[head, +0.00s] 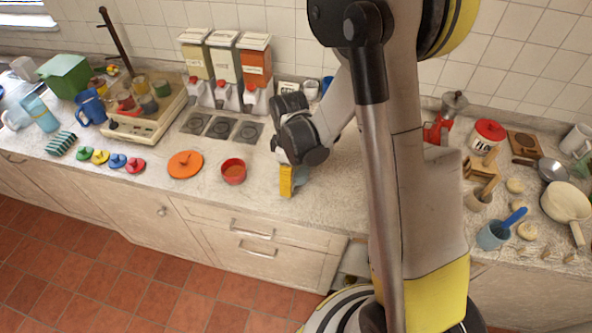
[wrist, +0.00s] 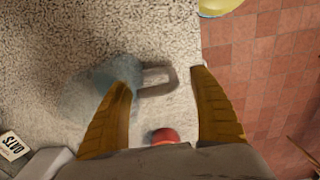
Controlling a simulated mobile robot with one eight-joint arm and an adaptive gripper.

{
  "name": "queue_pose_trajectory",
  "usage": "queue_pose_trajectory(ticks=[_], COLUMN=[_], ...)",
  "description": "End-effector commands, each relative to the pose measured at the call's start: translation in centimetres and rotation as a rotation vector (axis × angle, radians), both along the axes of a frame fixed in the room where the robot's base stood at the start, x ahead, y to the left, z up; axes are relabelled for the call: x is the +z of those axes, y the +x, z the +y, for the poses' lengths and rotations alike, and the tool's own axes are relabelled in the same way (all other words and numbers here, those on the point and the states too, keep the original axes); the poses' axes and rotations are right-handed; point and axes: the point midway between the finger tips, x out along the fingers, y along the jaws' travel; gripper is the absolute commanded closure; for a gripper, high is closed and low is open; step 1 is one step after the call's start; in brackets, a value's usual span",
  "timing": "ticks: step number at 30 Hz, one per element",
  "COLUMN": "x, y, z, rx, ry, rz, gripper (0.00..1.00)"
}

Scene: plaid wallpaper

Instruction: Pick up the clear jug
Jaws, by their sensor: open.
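The clear jug, a bluish see-through vessel with a handle, shows in the wrist view (wrist: 112,74). Its grey handle (wrist: 168,82) lies between my two yellow fingertips, and the left finger overlaps the jug's body. In the head view my gripper (head: 287,188) points down at the counter near its front edge. A pale blue patch of the jug (head: 303,175) shows just right of the fingers; the rest is hidden behind them. My gripper is open, and I cannot tell whether a finger touches the jug.
A red bowl (head: 233,172) stands just left of my gripper, with an orange lid (head: 185,165) beyond it. Dispensers (head: 255,75) stand behind, against the wall. The counter's front edge is close, with red floor tiles below. Bare counter (head: 340,190) lies to the right.

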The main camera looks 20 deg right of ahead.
Motion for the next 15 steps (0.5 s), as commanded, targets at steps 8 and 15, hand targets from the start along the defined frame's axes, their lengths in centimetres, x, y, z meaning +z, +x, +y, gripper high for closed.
queue_pose_trajectory(ticks=[8,15], x=[-0.06,-0.05], y=[-0.03,-0.02], z=[0.01,0.02], rx=[0.000,0.000], ry=[0.000,0.000], rz=[0.000,0.000], gripper=[0.42,0.93])
